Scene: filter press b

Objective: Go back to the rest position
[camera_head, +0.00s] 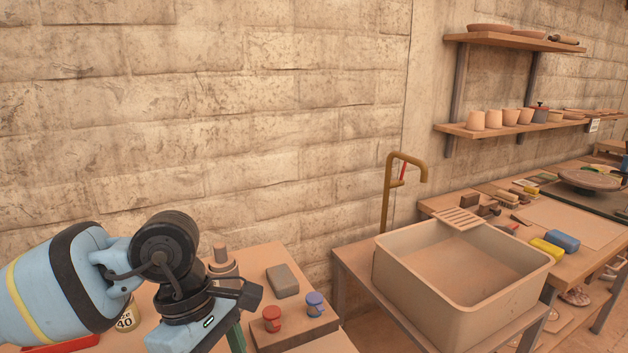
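My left arm reaches in from the lower left, over a wooden table (262,262). Its wrist is bent downward, and the picture's bottom edge cuts off its lower end. The fingers of my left gripper do not show, so I see neither their opening nor anything held. My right arm and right gripper are out of the picture.
Near my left wrist are a wooden block with a red knob (272,318) and a blue knob (315,304), a grey block (282,280) and a can (127,314). A sink (455,315) with a brass tap (388,190) stands right. Wall shelves (515,133) hold cups.

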